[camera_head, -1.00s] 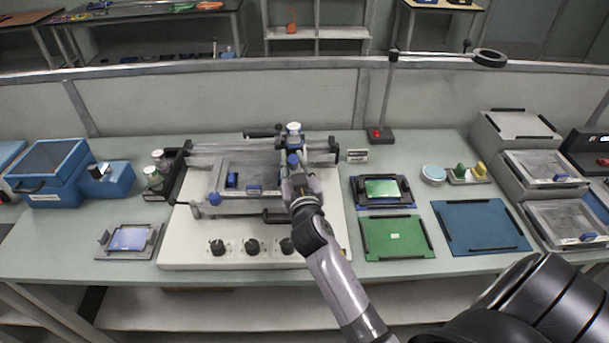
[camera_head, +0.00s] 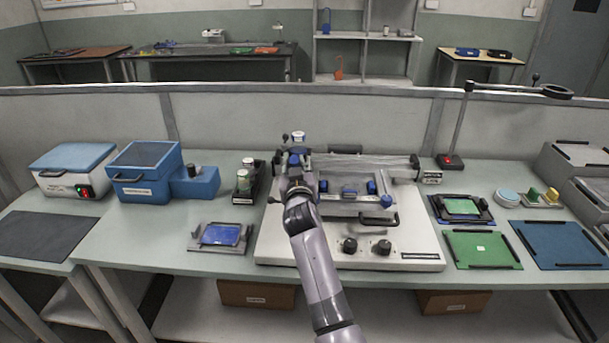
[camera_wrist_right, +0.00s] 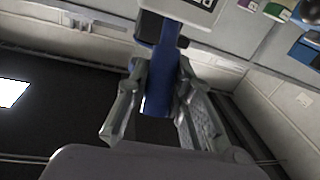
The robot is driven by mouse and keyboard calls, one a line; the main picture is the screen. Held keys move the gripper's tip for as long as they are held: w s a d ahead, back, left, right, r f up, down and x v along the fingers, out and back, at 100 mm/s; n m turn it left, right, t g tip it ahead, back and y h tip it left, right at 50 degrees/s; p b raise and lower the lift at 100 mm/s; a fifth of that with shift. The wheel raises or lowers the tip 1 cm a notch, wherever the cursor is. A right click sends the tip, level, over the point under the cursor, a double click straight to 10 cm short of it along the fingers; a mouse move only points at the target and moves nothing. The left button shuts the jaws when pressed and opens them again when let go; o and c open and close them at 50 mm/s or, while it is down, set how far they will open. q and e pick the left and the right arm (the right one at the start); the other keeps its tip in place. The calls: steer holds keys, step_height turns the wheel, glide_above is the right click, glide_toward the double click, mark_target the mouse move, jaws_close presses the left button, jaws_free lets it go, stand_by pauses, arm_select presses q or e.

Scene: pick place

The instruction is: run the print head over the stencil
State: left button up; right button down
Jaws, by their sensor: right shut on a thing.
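The stencil printer (camera_head: 405,258) is a white base with knobs along its front. The framed stencil (camera_head: 345,208) lies on it, with blue clamps on its frame. The print head (camera_head: 298,137) has a blue handle and stands at the left end of the rails (camera_head: 365,163). My right gripper (camera_head: 297,182) is at that handle. In the right wrist view, the fingers of my right gripper (camera_wrist_right: 155,105) are shut around the blue handle (camera_wrist_right: 157,75). My arm and gripper hide the lower part of the print head. My left gripper is not in view.
A board in a holder (camera_head: 221,236) lies left of the printer. A dark rack with jars (camera_head: 246,182) stands close to the printer's left side. Green (camera_head: 480,250) and blue (camera_head: 560,245) mats lie to the right. Blue boxes (camera_head: 150,172) stand further left.

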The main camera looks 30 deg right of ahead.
steer(key=shift+w+a, duration=0.3)
steer(key=shift+a, duration=0.2)
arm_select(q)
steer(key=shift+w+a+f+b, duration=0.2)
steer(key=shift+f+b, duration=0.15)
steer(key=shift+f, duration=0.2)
arm_select(e)
steer(key=shift+w+a+r, duration=0.1)
steer(key=shift+w+a, duration=0.2)
steer(key=shift+a, duration=0.25)
steer(key=c, duration=1.8)
jaws_free()
steer(key=o, duration=0.4)
steer(key=shift+w+a, duration=0.1)
steer(key=shift+a, duration=0.1)
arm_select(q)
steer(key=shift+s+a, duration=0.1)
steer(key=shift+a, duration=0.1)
arm_select(e)
steer(key=shift+d, duration=0.1)
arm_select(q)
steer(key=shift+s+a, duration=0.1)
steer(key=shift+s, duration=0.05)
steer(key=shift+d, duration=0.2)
arm_select(e)
step_height(320, 180, up, 10)
steer(key=shift+f, duration=0.1)
